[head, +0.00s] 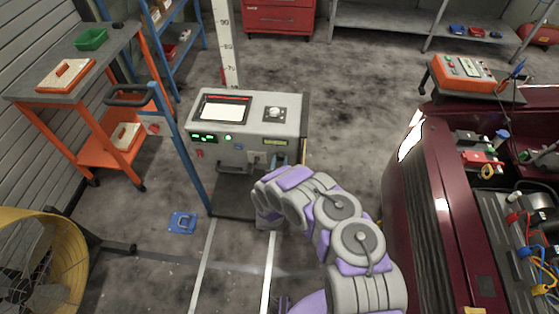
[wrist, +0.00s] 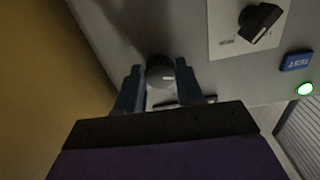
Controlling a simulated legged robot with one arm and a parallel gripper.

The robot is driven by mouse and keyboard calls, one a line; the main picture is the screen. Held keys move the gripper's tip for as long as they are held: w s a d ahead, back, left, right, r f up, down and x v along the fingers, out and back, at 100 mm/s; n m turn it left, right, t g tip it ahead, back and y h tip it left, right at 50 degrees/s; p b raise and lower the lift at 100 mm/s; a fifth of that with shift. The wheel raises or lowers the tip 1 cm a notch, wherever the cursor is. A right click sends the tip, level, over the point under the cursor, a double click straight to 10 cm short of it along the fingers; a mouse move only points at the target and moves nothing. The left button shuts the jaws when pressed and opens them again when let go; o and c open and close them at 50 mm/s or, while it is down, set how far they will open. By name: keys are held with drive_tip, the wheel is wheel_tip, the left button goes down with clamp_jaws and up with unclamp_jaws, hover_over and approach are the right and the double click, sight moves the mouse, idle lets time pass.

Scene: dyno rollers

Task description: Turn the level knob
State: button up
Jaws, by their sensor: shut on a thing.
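The panel belongs to the grey console (head: 245,122), which stands in the middle of the head view. My arm reaches the console's front right side there and hides the gripped knob. No label is readable on the knob.
A dark red car (head: 450,200) stands right. A yellow fan (head: 40,260) and orange cart (head: 85,130) stand left.

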drive_tip(key=o, duration=1)
drive_tip(key=shift+s, duration=0.1)
drive_tip(key=s+p, duration=0.2)
drive_tip(key=s, duration=0.3)
drive_tip(key=s+p, duration=0.2)
drive_tip(key=s, duration=0.4)
drive_tip(key=s+p, duration=0.2)
drive_tip(key=s, duration=0.4)
drive_tip(key=shift+s+a+f+p, duration=0.1)
drive_tip(key=shift+a+p, duration=0.2)
drive_tip(key=shift+a, duration=0.05)
drive_tip(key=shift+s, duration=0.1)
